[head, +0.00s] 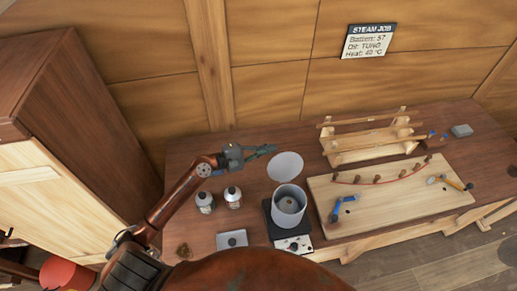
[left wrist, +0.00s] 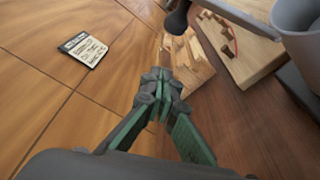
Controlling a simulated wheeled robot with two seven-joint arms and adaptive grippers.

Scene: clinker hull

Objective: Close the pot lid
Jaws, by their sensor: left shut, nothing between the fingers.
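The grey pot (head: 289,209) stands upright on a dark burner unit at the front middle of the bench. Its round pale lid (head: 285,166) is open and tilted up behind the pot's mouth. In the left wrist view, the pot (left wrist: 299,18) is at the top right, with the lid (left wrist: 243,19) seen nearly edge-on and a dark knob (left wrist: 177,19) on its far side from the pot. My left gripper (head: 272,148) is shut and empty, just left of and behind the lid, apparently apart from it. Its closed fingers (left wrist: 158,80) show in the wrist view. My right gripper is not in view.
Two small bottles (head: 205,202) (head: 233,196) stand left of the pot, below my left arm. A grey box (head: 232,239) lies at the front edge. A wooden board (head: 390,200) with pegs and tools and a wooden rack (head: 370,140) fill the right side.

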